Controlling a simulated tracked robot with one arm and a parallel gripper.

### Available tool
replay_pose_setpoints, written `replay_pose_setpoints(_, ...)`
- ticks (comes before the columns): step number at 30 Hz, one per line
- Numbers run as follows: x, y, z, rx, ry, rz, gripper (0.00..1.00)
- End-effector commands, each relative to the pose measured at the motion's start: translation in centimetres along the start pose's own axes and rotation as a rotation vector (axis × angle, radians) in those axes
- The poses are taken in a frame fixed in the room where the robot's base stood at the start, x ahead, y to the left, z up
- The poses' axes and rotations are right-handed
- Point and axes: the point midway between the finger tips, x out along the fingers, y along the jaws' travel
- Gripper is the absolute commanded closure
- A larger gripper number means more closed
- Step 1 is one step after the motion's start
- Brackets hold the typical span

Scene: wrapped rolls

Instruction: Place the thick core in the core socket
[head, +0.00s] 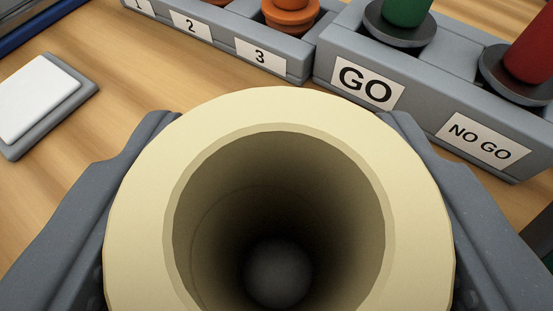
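A large cream-coloured hollow cylinder, which looks like the thick core (140,215), fills the lower middle of the head view with its open end facing the camera. My gripper (280,210) has a grey finger on each side of it, and both fingers appear to press against its outer wall. The inside of the core is dark, with a dull grey round spot deep down. The core hides the table under and behind it. I cannot make out a core socket in this view.
A grey rack (225,42) with labels 1, 2 and 3 holds orange pieces at the back. Beside it, a grey block (425,112) marked GO and NO GO carries a green and a red cylinder. A white-topped grey pad (40,98) lies left. Bare wood shows between.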

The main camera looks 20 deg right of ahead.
Motion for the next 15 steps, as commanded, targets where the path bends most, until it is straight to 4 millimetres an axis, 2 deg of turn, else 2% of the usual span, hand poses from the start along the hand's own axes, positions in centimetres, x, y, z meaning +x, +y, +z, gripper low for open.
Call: replay_pose_setpoints(15,0.17,0.01,0.39,0.000,0.001,0.000,0.77)
